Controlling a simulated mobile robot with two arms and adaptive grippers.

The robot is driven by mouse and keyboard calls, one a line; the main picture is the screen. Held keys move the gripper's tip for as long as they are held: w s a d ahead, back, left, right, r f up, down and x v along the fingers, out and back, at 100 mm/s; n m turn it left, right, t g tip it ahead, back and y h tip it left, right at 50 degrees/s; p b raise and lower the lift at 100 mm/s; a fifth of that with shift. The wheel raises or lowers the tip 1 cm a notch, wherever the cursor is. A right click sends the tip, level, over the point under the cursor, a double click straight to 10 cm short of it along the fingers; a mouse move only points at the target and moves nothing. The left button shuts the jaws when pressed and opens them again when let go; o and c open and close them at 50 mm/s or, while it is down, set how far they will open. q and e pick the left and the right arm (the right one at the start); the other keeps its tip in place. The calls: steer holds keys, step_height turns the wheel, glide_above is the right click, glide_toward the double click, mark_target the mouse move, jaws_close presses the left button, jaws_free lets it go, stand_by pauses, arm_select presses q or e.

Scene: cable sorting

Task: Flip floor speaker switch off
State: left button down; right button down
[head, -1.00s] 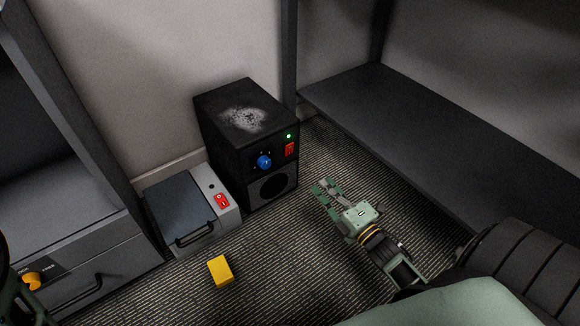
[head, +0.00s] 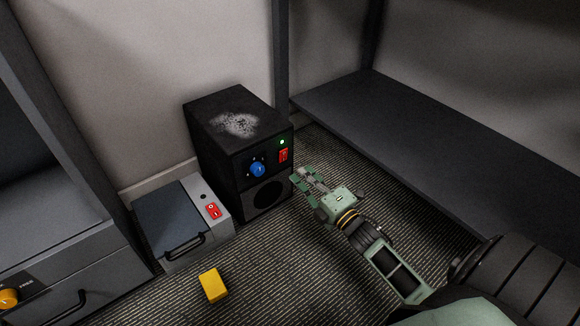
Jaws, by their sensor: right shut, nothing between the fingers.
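A black floor speaker (head: 226,152) stands on the carpet against the wall, with pale dusty marks on its top. Its front has a blue knob (head: 258,170), a lit green light (head: 282,142) and a red switch (head: 283,155) near the right edge. A round speaker cone is below. My right gripper (head: 298,177) is shut and empty, just to the right of the speaker's front and a little below the red switch in the picture. I cannot tell whether it touches the speaker. My left gripper is not in view.
A grey box (head: 168,218) with a handle and its own red switch (head: 213,211) sits left of the speaker. A yellow block (head: 213,285) lies on the carpet in front. A dark shelf (head: 420,150) runs along the right; a drawer unit (head: 90,270) stands at left.

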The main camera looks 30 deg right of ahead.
mark_target(284, 154)
steer(key=w+b, duration=0.1)
steer(key=w, duration=0.1)
steer(key=w+b, duration=0.1)
steer(key=w, duration=0.1)
steer(key=w+b, duration=0.1)
steer(key=shift+w+a+r, duration=0.2)
steer(key=shift+w+a, duration=0.05)
steer(key=shift+w, duration=0.15)
steer(key=shift+w+r+b, duration=0.2)
steer(key=shift+w+b, duration=0.15)
steer(key=shift+w, duration=0.15)
